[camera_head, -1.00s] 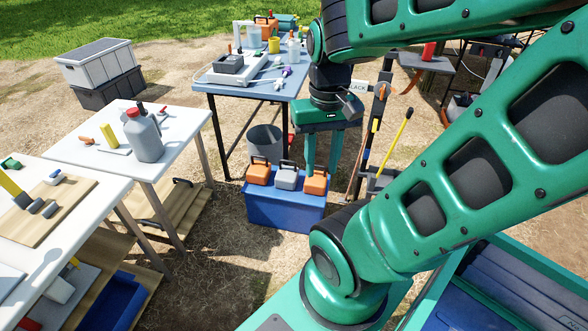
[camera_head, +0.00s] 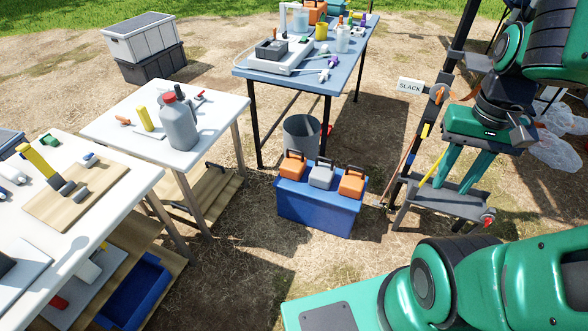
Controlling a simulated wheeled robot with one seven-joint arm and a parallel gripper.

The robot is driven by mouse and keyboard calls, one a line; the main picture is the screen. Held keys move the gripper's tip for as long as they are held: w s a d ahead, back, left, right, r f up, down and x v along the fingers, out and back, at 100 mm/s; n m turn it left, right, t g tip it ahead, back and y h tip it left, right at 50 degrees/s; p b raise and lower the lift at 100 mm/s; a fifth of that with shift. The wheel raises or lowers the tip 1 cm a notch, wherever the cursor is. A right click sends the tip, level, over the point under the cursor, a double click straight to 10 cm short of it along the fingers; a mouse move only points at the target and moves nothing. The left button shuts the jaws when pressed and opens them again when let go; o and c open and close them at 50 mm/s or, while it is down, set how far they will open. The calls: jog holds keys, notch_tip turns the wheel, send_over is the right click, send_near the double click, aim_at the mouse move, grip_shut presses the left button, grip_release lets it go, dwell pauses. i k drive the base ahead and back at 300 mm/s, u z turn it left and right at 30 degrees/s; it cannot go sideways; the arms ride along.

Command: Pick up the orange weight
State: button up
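Two orange blocks with dark handles sit on top of a blue box (camera_head: 318,211): the left orange block (camera_head: 292,167) and the right orange block (camera_head: 352,184). A grey block (camera_head: 321,176) of similar shape stands between them. Another orange handled object (camera_head: 316,12) is at the far end of the blue table. Which of these is the orange weight I cannot tell for sure. My gripper (camera_head: 454,186) points down, to the right of the blue box and apart from all the blocks. Its two green fingers are spread with nothing between them.
A black post with a "SLACK" sign (camera_head: 410,86) and a dark stand (camera_head: 440,207) are close to my gripper. A grey bucket (camera_head: 301,136) stands behind the blue box. The blue table (camera_head: 262,67) and white tables (camera_head: 97,127) lie left. Bare ground is in front of the box.

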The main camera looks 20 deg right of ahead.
aim_at(293, 167)
jog(key=z, duration=0.1)
jog(key=i, duration=1)
jog(key=u, duration=0.1)
